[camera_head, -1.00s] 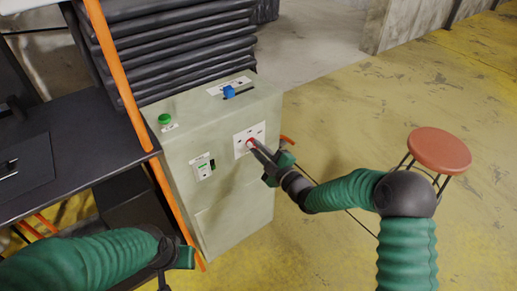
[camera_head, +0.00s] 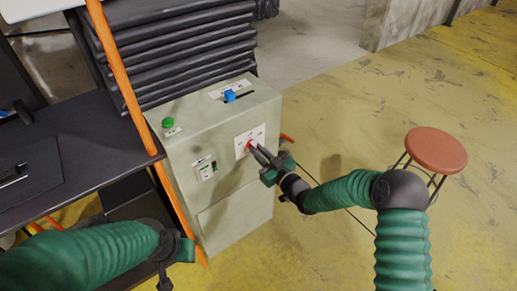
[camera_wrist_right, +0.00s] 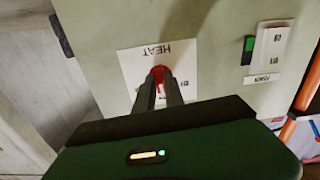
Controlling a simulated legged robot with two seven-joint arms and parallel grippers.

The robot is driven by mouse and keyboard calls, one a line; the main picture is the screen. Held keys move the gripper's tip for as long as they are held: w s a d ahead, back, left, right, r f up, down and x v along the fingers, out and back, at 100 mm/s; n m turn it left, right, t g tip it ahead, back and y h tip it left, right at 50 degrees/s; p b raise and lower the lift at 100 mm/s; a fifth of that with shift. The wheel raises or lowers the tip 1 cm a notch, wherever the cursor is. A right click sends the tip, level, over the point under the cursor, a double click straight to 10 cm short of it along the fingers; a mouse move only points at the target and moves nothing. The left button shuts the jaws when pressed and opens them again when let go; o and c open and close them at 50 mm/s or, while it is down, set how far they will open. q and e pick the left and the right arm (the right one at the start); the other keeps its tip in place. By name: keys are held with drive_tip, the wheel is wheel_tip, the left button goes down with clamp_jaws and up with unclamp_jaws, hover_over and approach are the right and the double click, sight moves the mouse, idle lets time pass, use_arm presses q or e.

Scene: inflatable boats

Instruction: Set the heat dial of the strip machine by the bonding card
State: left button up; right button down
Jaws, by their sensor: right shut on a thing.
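The strip machine (camera_head: 235,195) is a pale green-grey cabinet left of centre in the head view. Its red heat dial (camera_head: 249,146) sits on a white plate on the front, marked HEAT in the right wrist view. My right gripper (camera_head: 256,150) is shut on the dial; the fingers meet it in the wrist view (camera_wrist_right: 159,80) and hide part of it. My left gripper (camera_head: 175,250) is low at the left, in front of the machine's lower left side; its fingers are not clear. I cannot make out a bonding card.
A green button (camera_head: 168,122) and a blue slider (camera_head: 229,95) are on the machine's top. A power switch (camera_head: 205,168) is on its front. A dark table (camera_head: 90,180) and an orange post (camera_head: 120,75) stand left. A red stool (camera_head: 436,149) stands right on open yellow floor.

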drive_tip(key=m, duration=0.2)
drive_tip(key=m+p, duration=0.1)
drive_tip(key=m, duration=0.1)
drive_tip(key=m+p, duration=0.1)
drive_tip(key=m, duration=0.1)
drive_tip(key=shift+r+m, duration=0.25)
drive_tip(key=shift+m, duration=0.05)
drive_tip(key=shift+w+d+m+p, duration=0.15)
drive_tip(key=shift+m+p, duration=0.45)
drive_tip(key=shift+m, duration=2.6)
drive_tip(key=c, duration=1.8)
unclamp_jaws()
drive_tip(key=o, duration=0.4)
drive_tip(key=shift+f, duration=0.2)
drive_tip(key=shift+c, duration=0.2)
